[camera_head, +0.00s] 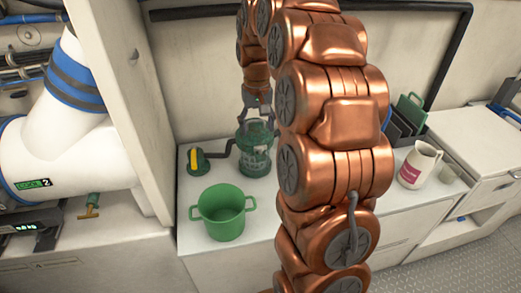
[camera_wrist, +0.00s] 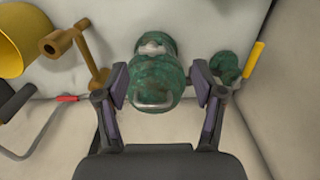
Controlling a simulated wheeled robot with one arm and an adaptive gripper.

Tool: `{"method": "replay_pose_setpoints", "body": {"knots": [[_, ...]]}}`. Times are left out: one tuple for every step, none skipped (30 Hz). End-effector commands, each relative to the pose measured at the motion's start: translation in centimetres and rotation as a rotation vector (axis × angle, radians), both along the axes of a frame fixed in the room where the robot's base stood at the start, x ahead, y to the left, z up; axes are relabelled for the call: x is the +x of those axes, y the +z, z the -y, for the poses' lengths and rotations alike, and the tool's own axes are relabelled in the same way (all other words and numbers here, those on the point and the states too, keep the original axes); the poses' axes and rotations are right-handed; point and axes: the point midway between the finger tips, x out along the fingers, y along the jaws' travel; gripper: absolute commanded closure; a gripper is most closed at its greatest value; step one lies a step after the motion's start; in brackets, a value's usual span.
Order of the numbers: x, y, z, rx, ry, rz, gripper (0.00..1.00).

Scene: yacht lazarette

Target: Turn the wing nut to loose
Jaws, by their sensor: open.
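A dark green strainer-like body (camera_head: 254,150) stands upright on the white counter. In the wrist view its mottled green top (camera_wrist: 150,78) lies between my fingers. A curved silver bar (camera_wrist: 152,104) is on its near side and a smaller silver piece (camera_wrist: 150,48) on its far part. I cannot tell which of these, if either, is the wing nut. My gripper (camera_head: 257,100) is just above the green body, pointing down. Its two fingers (camera_wrist: 160,84) are open on either side of the green top, with nothing clamped.
A green two-handled pot (camera_head: 223,215) stands in front. A green valve with a yellow handle (camera_head: 195,160) is left of the strainer. A white mug (camera_head: 419,165) and a dark rack (camera_head: 402,122) stand right. A bronze fitting (camera_wrist: 75,50) is beside my fingers.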

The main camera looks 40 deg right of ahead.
Motion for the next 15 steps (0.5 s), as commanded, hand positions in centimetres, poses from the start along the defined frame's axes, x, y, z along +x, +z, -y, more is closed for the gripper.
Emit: {"method": "replay_pose_setpoints", "body": {"knots": [[0.4,-0.6,0.7,-0.001,-0.012,0.001,0.31],[0.6,-0.7,1.0,-0.001,-0.016,0.001,0.31],[0.7,-0.9,1.4,-0.002,-0.021,0.001,0.31],[0.8,-1.0,1.6,-0.003,-0.024,0.001,0.31],[0.9,-1.0,1.7,-0.003,-0.026,0.002,0.31],[1.0,-1.2,1.8,-0.003,-0.028,0.003,0.31],[1.0,-1.3,1.9,-0.003,-0.029,0.003,0.31],[1.0,-1.5,1.9,-0.003,-0.029,0.003,0.31],[1.0,-1.8,1.9,-0.004,-0.029,0.004,0.31],[1.0,-2.1,1.9,-0.004,-0.029,0.004,0.31],[1.0,-2.4,1.9,-0.004,-0.029,0.004,0.31],[1.0,-2.8,1.8,-0.003,-0.028,0.003,0.31],[0.9,-3.2,1.8,-0.003,-0.028,0.002,0.31],[0.9,-3.7,1.8,-0.002,-0.028,0.002,0.31],[0.9,-4.3,1.8,-0.002,-0.028,0.002,0.31]]}}
